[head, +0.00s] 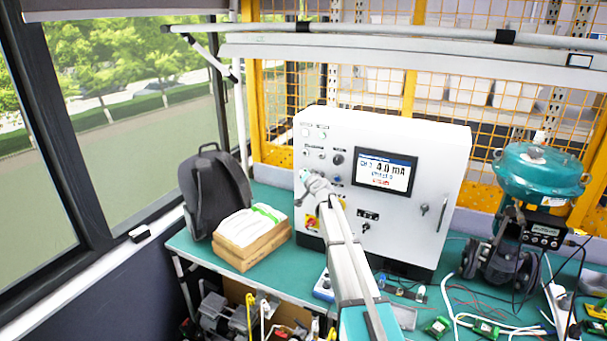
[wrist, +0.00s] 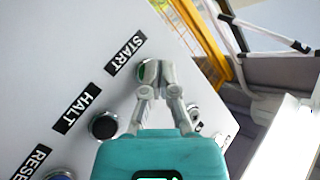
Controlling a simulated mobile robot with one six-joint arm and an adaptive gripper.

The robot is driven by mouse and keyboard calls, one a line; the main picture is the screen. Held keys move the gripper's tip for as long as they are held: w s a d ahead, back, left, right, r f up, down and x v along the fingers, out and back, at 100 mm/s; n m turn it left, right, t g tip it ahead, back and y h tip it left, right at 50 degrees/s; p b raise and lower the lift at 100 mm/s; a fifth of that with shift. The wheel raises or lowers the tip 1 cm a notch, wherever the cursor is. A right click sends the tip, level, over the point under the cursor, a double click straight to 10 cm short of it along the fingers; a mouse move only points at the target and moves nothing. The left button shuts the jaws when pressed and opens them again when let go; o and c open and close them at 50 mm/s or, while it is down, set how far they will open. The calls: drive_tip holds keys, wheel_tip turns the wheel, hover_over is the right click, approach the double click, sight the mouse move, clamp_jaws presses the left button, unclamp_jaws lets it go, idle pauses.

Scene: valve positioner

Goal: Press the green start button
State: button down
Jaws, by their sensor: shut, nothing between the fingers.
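The green start button (wrist: 143,72) is on the panel beside the START label (wrist: 126,53) in the wrist view. It is partly hidden behind my fingertips. My gripper (wrist: 157,72) is shut and empty, with its tips in front of the button, overlapping its right part. I cannot tell whether the tips touch it.
Below START, a black button (wrist: 103,125) sits by the HALT label (wrist: 76,108). A blue button sits by RESET at the bottom edge. The box has a screen (head: 386,172) and a red-yellow switch (head: 312,222).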

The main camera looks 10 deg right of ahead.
idle(0.5)
drive_tip(key=shift+s+a, duration=0.4)
drive_tip(key=shift+s, duration=0.2)
drive_tip(key=shift+s+a, duration=0.75)
drive_tip(key=shift+s, duration=0.3)
drive_tip(key=shift+s+a, duration=0.75)
drive_tip(key=shift+s, duration=0.25)
drive_tip(key=s+a+f+n+g+y, duration=0.1)
drive_tip(key=s+a+f+n+g, duration=0.2)
drive_tip(key=s, duration=0.4)
drive_tip(key=s+f+n+g, duration=0.1)
drive_tip(key=s+f+g, duration=0.2)
drive_tip(key=s+f, duration=0.3)
drive_tip(key=s+a+f+n+g+y, duration=0.1)
drive_tip(key=s+a+f+g, duration=0.15)
drive_tip(key=s, duration=0.55)
drive_tip(key=s+d+f+g+h, duration=0.2)
drive_tip(key=s+d+g, duration=0.1)
drive_tip(key=s, duration=0.8)
drive_tip(key=s+d+f+g+h, duration=0.2)
drive_tip(key=s+d+f+g, duration=0.1)
drive_tip(key=s, duration=0.8)
drive_tip(key=shift+s+f+n+g+h+b, duration=0.15)
drive_tip(key=shift+s+n+g+h+b, duration=0.25)
drive_tip(key=shift+g, duration=0.45)
